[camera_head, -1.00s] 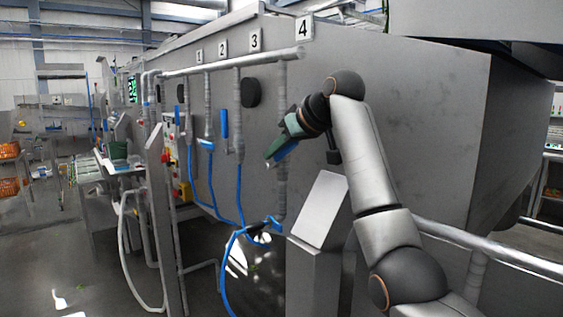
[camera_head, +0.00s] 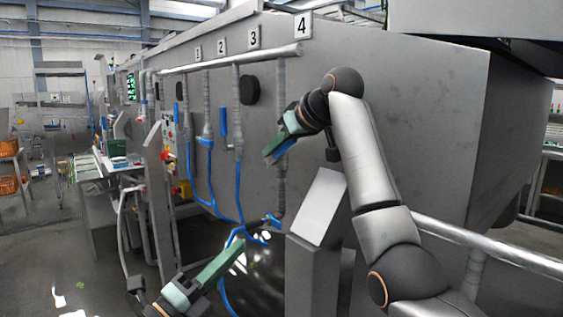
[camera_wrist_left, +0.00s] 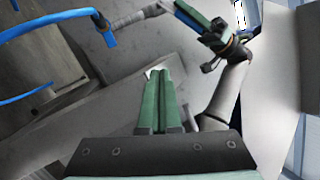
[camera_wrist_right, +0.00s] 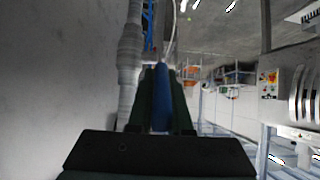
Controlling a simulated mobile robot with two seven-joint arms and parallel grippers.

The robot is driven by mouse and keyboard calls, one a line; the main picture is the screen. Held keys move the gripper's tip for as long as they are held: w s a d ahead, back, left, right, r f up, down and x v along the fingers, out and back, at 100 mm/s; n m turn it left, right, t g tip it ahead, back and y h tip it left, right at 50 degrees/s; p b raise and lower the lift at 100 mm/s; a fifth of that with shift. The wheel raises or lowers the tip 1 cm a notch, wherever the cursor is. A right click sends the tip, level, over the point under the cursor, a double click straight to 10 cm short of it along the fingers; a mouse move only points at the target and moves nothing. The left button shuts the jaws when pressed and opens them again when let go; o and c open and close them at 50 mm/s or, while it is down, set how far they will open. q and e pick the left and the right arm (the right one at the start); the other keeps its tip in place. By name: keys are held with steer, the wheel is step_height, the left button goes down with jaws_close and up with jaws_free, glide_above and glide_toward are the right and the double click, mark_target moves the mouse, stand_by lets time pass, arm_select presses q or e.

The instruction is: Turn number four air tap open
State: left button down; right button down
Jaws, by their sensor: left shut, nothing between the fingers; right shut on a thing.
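The number four sign (camera_head: 302,25) is at the top of the grey machine wall. Its drop pipe (camera_head: 281,190) runs down below, ending in a blue fitting (camera_head: 271,220) with a blue hose. My right gripper (camera_head: 272,156) is beside this pipe, shut on a blue tap handle (camera_head: 287,148). The handle (camera_wrist_right: 160,95) lies between the fingers in the right wrist view, next to the grey pipe (camera_wrist_right: 130,60). Most of the tap body is hidden by the gripper. My left gripper (camera_head: 240,243) is shut and empty, low and left of the pipe's end; its fingers (camera_wrist_left: 160,75) touch each other.
Pipes for one to three hang left, with a blue handle (camera_head: 224,121) and blue hoses (camera_head: 239,190). A grey pedestal box (camera_head: 318,210) stands right of pipe four. A metal rail (camera_head: 490,247) crosses the lower right. Floor at the lower left is mostly open.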

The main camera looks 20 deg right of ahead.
steer(key=shift+r, duration=0.1)
arm_select(q)
steer(key=w+d+r+m+g, duration=0.2)
steer(key=w+d+r+m, duration=0.6)
steer(key=d+r, duration=0.3)
step_height(320, 180, up, 2)
steer(key=shift+w+d+r+y, duration=0.15)
steer(key=shift+w+d+y, duration=0.05)
steer(key=shift+y, duration=0.2)
stand_by(0.5)
